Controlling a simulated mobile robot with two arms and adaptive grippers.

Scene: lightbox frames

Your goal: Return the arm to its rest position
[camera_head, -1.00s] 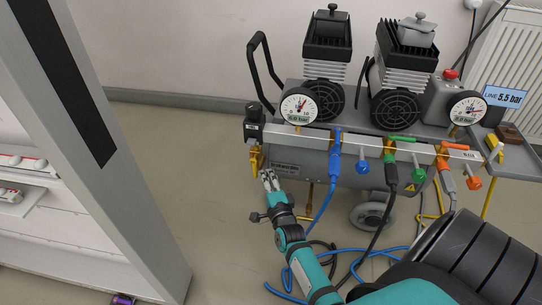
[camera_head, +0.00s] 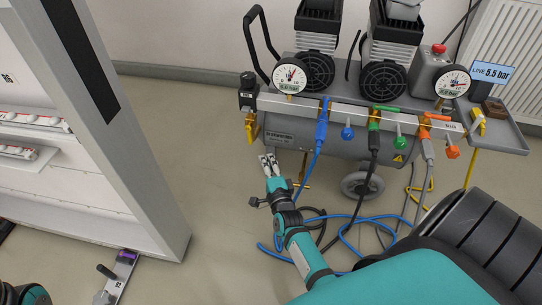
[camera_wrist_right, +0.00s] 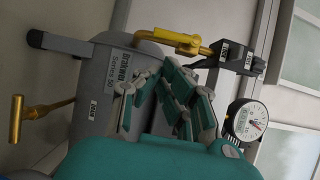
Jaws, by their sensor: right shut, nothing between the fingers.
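My right gripper (camera_head: 268,160) shows in the head view at the end of the teal arm that comes in from the lower right. It is shut and empty, just below and to the right of the yellow valve (camera_head: 250,128) on the compressor's left end, with a small gap between them. In the right wrist view its teal and grey fingers (camera_wrist_right: 172,95) lie in front of the grey compressor tank (camera_wrist_right: 105,85). The yellow valve (camera_wrist_right: 180,42) is above them there. My left gripper does not show; only a teal and black part of mine is at the bottom left corner of the head view.
The compressor carries a left gauge (camera_head: 289,75), a right gauge (camera_head: 452,82) and coloured couplings. Blue, black and yellow hoses (camera_head: 375,222) lie on the floor near my right forearm. A white cabinet (camera_head: 150,200) stands at left. Floor between cabinet and compressor is clear.

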